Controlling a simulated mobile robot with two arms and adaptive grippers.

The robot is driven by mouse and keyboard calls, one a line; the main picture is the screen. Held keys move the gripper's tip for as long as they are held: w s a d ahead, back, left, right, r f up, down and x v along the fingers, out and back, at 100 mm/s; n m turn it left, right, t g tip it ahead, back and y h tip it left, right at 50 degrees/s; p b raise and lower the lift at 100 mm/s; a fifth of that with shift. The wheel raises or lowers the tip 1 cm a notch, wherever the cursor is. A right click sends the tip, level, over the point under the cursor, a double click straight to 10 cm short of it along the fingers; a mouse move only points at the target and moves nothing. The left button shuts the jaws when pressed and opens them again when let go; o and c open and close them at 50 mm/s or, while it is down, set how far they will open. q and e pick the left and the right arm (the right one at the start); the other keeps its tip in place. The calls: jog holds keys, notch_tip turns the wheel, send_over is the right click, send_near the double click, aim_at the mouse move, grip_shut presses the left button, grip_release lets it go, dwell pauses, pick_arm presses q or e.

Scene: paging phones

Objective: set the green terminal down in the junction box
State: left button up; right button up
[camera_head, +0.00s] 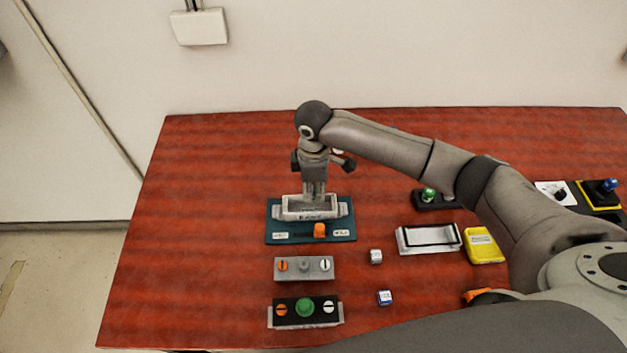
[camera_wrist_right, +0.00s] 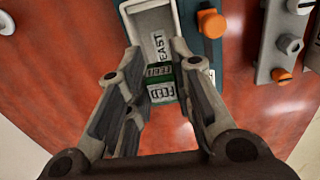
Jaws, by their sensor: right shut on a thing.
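The junction box is a light grey open tray (camera_head: 325,213) on a dark teal board (camera_head: 285,238), at the left-middle of the table. In the right wrist view its grey wall (camera_wrist_right: 141,5) and inner floor with an "EAST" label show. My right gripper (camera_head: 315,198) points down over the box. It is shut on the green terminal (camera_wrist_right: 161,92), a small green block with white printed labels, between its fingertips in the wrist view. The terminal is at the box's near end in that view; I cannot tell whether it touches the floor. My left gripper is not in view.
An orange knob (camera_head: 319,230) sits on the board just in front of the box. A grey switch panel (camera_head: 293,274), a black panel with a green button (camera_head: 305,308) and small blocks (camera_head: 376,256) lie nearer. A white tray (camera_head: 412,246) and yellow case (camera_head: 483,245) lie right. The table's left is clear.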

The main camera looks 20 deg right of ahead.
jog(key=shift+f+b, duration=0.35)
jog(key=shift+f, duration=0.1)
jog(key=shift+f+b, duration=0.5)
jog(key=shift+b, duration=0.1)
jog(key=shift+f+b, duration=0.8)
jog(key=shift+b, duration=0.05)
jog(key=shift+w+r+p, duration=0.1)
jog(key=shift+r+p, duration=0.25)
jog(key=shift+p, duration=0.05)
pick_arm(q)
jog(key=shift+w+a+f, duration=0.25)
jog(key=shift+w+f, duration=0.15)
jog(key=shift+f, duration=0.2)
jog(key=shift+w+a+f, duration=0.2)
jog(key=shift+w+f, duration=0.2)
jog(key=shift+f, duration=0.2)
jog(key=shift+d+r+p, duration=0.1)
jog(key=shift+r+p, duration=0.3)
jog(key=shift+p, duration=0.05)
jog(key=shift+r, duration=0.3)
pick_arm(e)
jog(key=shift+f, duration=0.25)
